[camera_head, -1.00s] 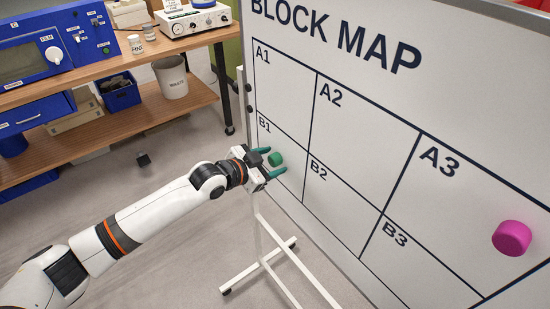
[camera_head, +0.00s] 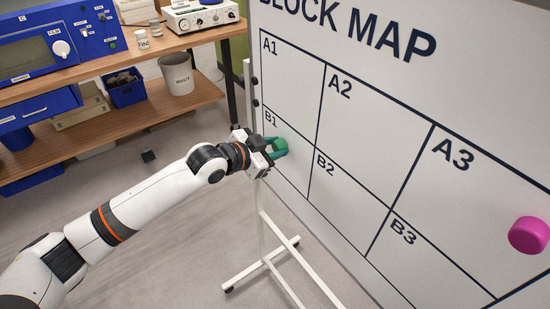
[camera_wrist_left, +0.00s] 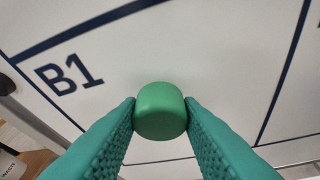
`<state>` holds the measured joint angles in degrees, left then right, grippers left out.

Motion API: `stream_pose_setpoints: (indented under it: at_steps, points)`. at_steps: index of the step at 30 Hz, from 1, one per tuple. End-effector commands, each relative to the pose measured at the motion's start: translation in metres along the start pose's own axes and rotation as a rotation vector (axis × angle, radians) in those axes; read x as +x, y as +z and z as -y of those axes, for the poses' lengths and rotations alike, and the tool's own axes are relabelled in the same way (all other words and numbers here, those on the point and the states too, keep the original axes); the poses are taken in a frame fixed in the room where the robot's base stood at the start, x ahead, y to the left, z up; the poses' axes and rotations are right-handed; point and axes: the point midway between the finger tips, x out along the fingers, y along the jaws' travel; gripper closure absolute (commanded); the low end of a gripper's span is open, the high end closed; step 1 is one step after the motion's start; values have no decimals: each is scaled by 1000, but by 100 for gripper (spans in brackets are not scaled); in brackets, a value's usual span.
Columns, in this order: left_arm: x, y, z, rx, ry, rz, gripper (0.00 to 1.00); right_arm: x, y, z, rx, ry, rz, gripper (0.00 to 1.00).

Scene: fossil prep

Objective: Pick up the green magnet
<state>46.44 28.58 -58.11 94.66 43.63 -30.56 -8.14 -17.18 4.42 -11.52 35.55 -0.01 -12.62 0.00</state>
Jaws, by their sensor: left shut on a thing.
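The green magnet (camera_head: 281,144) is a short round cylinder at cell B1 of the white board (camera_head: 345,150). My left gripper (camera_head: 279,148) is shut on it, with one teal finger on each side. In the left wrist view the magnet (camera_wrist_left: 161,111) sits between the two fingertips, which touch its sides. Its far face is hidden, so I cannot tell whether it still touches the board. My right gripper is not in view.
A magenta magnet (camera_head: 529,235) is on the board at the right, near A3. The board's white stand (camera_head: 262,262) reaches the floor. A wooden bench (camera_head: 120,60) with equipment stands at the back left, with a waste bin (camera_head: 177,74) on its lower shelf.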

Motion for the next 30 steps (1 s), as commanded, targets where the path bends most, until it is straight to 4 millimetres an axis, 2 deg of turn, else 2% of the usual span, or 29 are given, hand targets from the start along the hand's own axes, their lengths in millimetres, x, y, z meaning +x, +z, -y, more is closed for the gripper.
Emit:
stream_pose_setpoints:
  at_steps: [7,9,14,21,24,30]
  points:
    - [-15,36,-12,4,2,4,90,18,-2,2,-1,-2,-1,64]
    - [-28,23,-11,0,1,-4,90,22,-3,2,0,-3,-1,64]
    - [-64,7,-10,1,2,-4,90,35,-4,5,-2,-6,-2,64]
    - [-132,-21,-11,2,3,-7,90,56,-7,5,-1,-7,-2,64]
    - [-153,-29,-11,3,3,-6,90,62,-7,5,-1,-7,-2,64]
    - [-182,-38,-11,2,1,-3,90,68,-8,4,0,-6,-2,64]
